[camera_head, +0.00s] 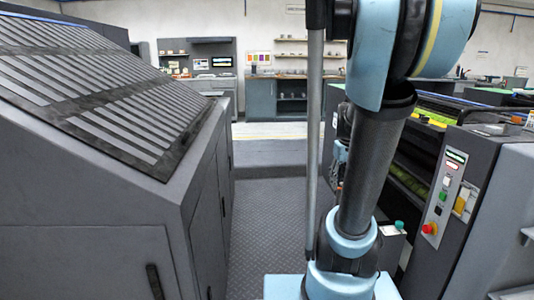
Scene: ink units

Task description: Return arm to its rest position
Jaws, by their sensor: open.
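My arm rises from a light blue base on the right of the centre in the head view. Its dark grey link leans slightly right and meets a large blue joint at the top edge. A thin grey pole stands just left of it. Small blue and white parts show partly behind the dark link, and I cannot tell what they are. I cannot make out my gripper or its fingers in this view, and nothing held can be seen.
A large grey machine with a slatted sloping top (90,85) fills the left. A press with a control panel (446,195) stands close on the right of my arm. Between them a dark patterned floor aisle (268,225) is clear. Workbenches (290,98) stand at the back wall.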

